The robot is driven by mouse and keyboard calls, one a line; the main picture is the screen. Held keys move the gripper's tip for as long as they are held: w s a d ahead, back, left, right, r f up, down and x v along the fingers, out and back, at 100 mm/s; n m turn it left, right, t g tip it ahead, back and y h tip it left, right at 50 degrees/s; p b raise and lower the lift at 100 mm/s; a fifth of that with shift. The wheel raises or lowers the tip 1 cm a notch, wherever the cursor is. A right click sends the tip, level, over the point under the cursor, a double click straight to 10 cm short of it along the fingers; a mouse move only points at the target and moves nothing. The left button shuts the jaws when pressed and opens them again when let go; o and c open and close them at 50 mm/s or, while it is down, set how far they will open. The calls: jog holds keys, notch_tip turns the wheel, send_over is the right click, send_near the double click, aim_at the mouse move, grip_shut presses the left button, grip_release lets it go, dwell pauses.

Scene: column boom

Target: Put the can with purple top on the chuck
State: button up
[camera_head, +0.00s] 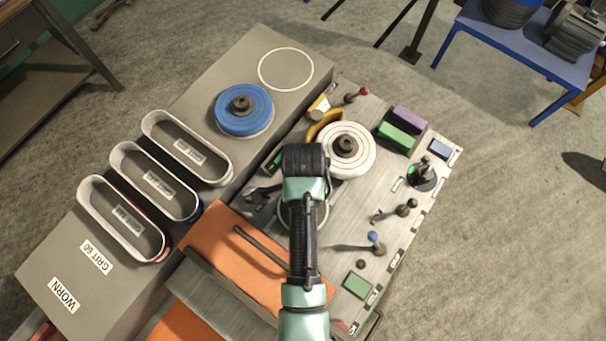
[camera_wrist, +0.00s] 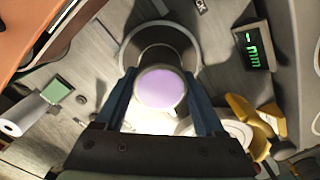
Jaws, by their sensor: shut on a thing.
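The can with the purple top (camera_wrist: 160,90) is between the two fingers of my gripper (camera_wrist: 160,76), in the wrist view. My gripper is shut on it. The can's top faces the wrist camera, and its lower end is hidden. A round fixture with a grey rim and dark inside (camera_wrist: 187,48), which looks like the chuck, shows behind the can. I cannot tell whether the can touches it. In the head view my arm covers the can and gripper, and part of a grey ring (camera_head: 322,215) shows beside the arm.
A white wheel (camera_head: 362,160) stands close to my arm's end. A display with green digits (camera_wrist: 254,46) is near the round fixture. Purple (camera_head: 409,116) and green (camera_head: 397,135) blocks, several knobbed pegs and an orange surface (camera_head: 215,245) surround the work area. A blue wheel (camera_head: 235,122) lies farther left.

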jog(key=shift+f, duration=0.35)
jog(key=shift+f, duration=0.1)
jog(key=o, duration=1.6)
jog(key=shift+c, duration=0.2)
notch_tip(320, 180, up, 11)
jog(key=shift+f+b, duration=0.1)
jog(key=shift+b, duration=0.2)
jog(key=shift+r+p, duration=0.75)
jog(key=shift+p, duration=0.1)
jog(key=shift+w, duration=0.1)
